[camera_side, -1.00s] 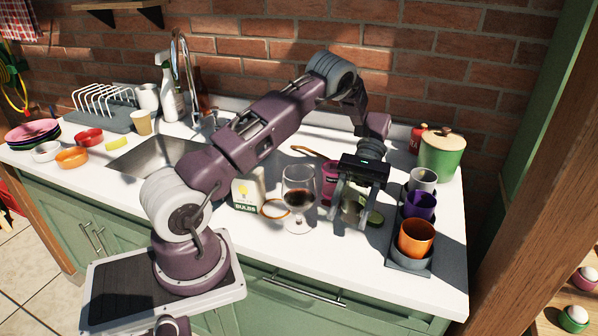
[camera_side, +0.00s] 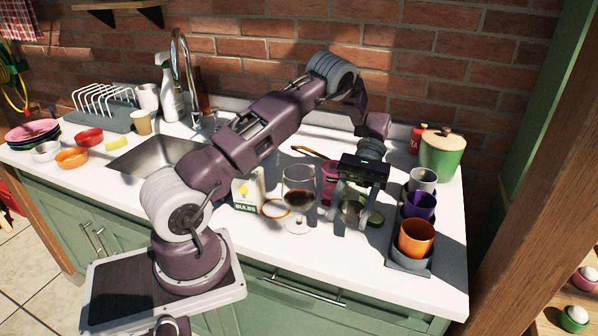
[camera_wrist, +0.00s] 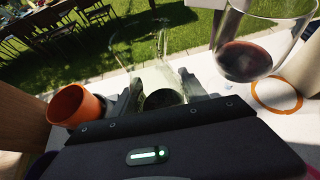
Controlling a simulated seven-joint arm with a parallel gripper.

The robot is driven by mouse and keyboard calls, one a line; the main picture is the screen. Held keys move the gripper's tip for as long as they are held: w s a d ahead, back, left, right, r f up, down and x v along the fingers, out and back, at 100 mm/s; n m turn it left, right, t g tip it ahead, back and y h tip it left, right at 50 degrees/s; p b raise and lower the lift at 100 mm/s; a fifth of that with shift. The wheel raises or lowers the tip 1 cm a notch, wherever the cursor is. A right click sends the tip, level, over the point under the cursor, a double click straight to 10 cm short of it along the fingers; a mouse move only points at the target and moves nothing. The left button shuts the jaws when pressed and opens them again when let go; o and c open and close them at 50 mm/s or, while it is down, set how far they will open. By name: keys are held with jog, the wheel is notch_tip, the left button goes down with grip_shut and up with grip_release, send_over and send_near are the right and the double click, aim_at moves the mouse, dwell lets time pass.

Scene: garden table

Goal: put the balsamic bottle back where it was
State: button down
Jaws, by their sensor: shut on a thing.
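My gripper (camera_side: 352,222) is low over the counter, between the wine glass and the dark cup tray. Its fingers are shut on a clear glass vessel (camera_wrist: 150,72) with something dark at its bottom. In the side view the fingers partly hide the vessel. I cannot tell whether it is the balsamic bottle, or whether it touches the counter. A brown bottle (camera_side: 202,90) stands at the back behind the tap; its label does not show. A small green round thing (camera_side: 375,219) lies beside the right finger.
A wine glass (camera_side: 299,195) with dark red liquid stands close left of my gripper. A pink cup (camera_side: 329,184) is behind. A tray (camera_side: 412,266) with grey, purple and orange (camera_side: 417,238) cups is to the right. The orange cup also shows in the wrist view (camera_wrist: 72,106).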

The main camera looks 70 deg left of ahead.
jog(key=shift+s+d+r, duration=0.2)
jog(key=shift+s+r, duration=0.1)
jog(key=s+r+m+g+y, duration=0.3)
jog(key=s+r+m+y, duration=0.5)
jog(key=s, duration=0.1)
jog(key=s+a+r+m+t+y, duration=0.4)
jog(key=a+m+y, duration=0.1)
jog(key=m+y, duration=0.45)
jog(key=w+a+m+t+y, duration=0.3)
jog(key=w+a+m+t, duration=0.1)
jog(key=w+m+t, duration=0.6)
jog(key=s+a+f+n+g+h, duration=0.1)
jog(key=a+f+n+g, duration=0.25)
jog(key=a, duration=0.75)
jog(key=a+f+n+g+h, duration=0.1)
jog(key=a+f+n+g, duration=0.2)
jog(key=a, duration=0.8)
jog(key=shift+g+y, duration=0.25)
jog(key=shift+g, duration=0.1)
jog(key=f, duration=0.9)
jog(key=shift+s+a+f, duration=0.1)
jog(key=shift+s+a, duration=0.1)
jog(key=shift+s, duration=0.1)
